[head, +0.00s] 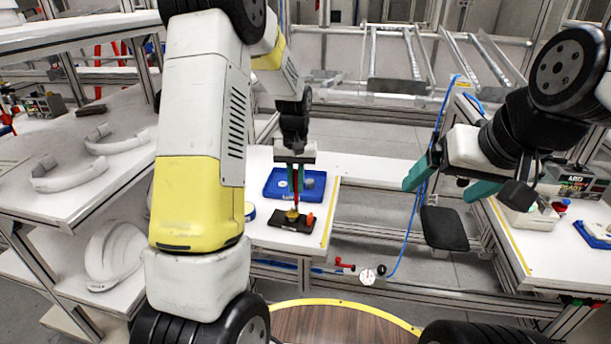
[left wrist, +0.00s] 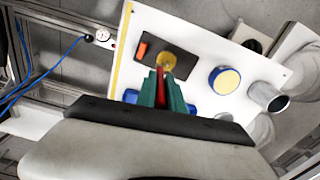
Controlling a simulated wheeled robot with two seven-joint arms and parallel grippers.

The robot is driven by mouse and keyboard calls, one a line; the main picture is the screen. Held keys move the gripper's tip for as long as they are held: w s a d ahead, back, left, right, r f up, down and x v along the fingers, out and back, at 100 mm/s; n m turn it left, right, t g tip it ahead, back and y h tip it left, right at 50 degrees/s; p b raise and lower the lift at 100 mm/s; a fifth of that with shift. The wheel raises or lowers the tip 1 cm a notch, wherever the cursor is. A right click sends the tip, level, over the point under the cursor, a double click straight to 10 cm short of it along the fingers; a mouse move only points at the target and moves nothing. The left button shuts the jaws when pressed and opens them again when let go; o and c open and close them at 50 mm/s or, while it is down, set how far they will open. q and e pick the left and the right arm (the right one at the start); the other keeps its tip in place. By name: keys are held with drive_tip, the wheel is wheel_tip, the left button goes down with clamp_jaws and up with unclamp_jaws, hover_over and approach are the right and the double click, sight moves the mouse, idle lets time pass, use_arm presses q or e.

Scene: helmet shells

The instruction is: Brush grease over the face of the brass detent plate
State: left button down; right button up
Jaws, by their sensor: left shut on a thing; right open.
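The brass detent plate (head: 292,214) is a small round yellow piece on a dark block (head: 284,224) on the white table. It also shows in the left wrist view (left wrist: 166,60). My left gripper (head: 295,185) points down above it, with green fingers shut on a thin red brush (head: 296,197). The brush's lower end is at the brass plate; I cannot tell whether it touches. In the left wrist view the red brush (left wrist: 160,88) sits between the green fingers, its tip hidden near the plate. My right gripper (head: 446,185) is open and empty, out over the gap between the tables.
A blue tray (head: 275,190) lies behind the dark block. An orange piece (head: 310,220) sits on the block's right end. A blue-and-yellow round tin (left wrist: 224,80) and a metal cup (left wrist: 268,96) stand nearby. White helmet parts (head: 70,175) lie on the left shelf.

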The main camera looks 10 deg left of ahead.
use_arm(q)
drive_tip(key=shift+w+a, duration=0.25)
drive_tip(key=shift+a, duration=0.2)
drive_tip(key=shift+a, duration=0.25)
drive_tip(key=shift+s+a, duration=0.1)
drive_tip(key=shift+a, duration=0.1)
drive_tip(key=shift+s+a, duration=0.25)
drive_tip(key=shift+s, duration=0.15)
drive_tip(key=shift+s, duration=0.6)
